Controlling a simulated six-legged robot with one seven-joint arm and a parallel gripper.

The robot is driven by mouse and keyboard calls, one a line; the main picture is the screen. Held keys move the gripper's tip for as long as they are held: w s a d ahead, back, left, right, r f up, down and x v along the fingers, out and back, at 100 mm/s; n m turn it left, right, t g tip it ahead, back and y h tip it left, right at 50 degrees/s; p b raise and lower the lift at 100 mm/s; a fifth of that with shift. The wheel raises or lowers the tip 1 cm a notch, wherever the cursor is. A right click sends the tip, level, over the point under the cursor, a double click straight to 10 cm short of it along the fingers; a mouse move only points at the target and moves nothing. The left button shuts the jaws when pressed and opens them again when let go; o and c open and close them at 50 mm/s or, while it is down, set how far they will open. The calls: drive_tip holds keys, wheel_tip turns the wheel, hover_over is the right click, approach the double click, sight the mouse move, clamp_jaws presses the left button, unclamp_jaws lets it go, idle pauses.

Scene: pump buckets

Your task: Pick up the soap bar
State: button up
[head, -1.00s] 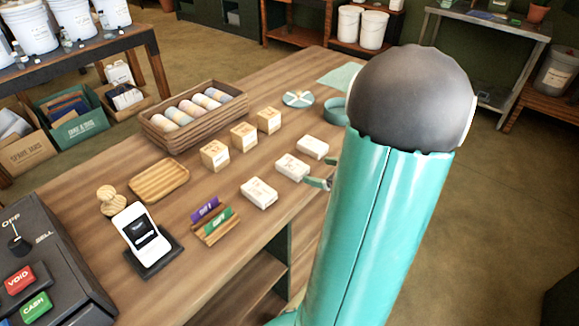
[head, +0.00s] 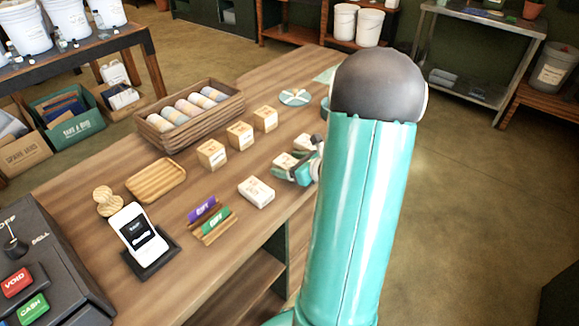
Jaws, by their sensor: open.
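Several small wrapped blocks that look like soap bars stand on the wooden counter. A white block (head: 256,192) lies in front, clear of my gripper. A second white block (head: 284,161) lies behind it, partly covered by my gripper (head: 288,165). A third white block (head: 303,143) is mostly hidden by the gripper. My gripper is open, with its fingers low beside the second block; I cannot tell whether they touch it. Tan blocks (head: 239,135) stand in a row to the left. The frames do not show which block is the soap bar meant.
A wooden crate of rolled bars (head: 193,112) and an empty wooden tray (head: 156,180) are on the left. A card holder (head: 213,222), phone stand (head: 143,241) and cash register (head: 45,265) are nearer. The counter's right edge is close to the gripper.

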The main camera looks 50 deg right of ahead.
drive_tip(key=shift+c, duration=0.3)
drive_tip(key=c, duration=1.1)
drive_tip(key=shift+o, duration=0.2)
drive_tip(key=shift+r, duration=0.1)
